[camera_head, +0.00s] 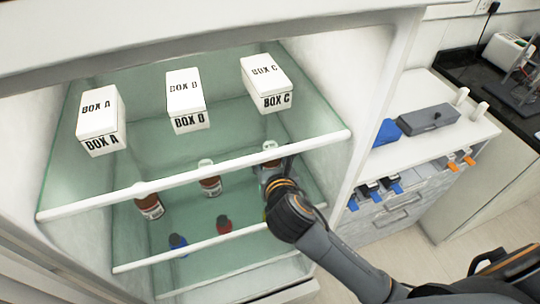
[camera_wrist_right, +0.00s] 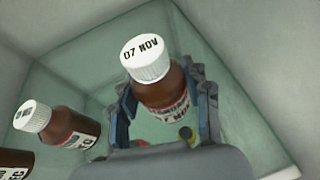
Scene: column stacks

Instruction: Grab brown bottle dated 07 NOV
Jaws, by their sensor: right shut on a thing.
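A brown bottle with a white cap marked "07 NOV" (camera_wrist_right: 162,86) stands between the fingers of my right gripper (camera_wrist_right: 166,100) in the right wrist view. The gripper is shut on the bottle's body, with one finger on each side. In the head view this bottle (camera_head: 270,147) is at the right end of the middle shelf, partly hidden by my right gripper (camera_head: 271,168). Two similar brown bottles stand to its left, one in the middle (camera_head: 209,184) and one at the left (camera_head: 150,206). Their dates cannot be read. My left gripper is not in view.
Small blue (camera_head: 178,241) and red (camera_head: 224,224) items are lower down. The cabinet's right wall (camera_head: 360,110) is close to my right arm.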

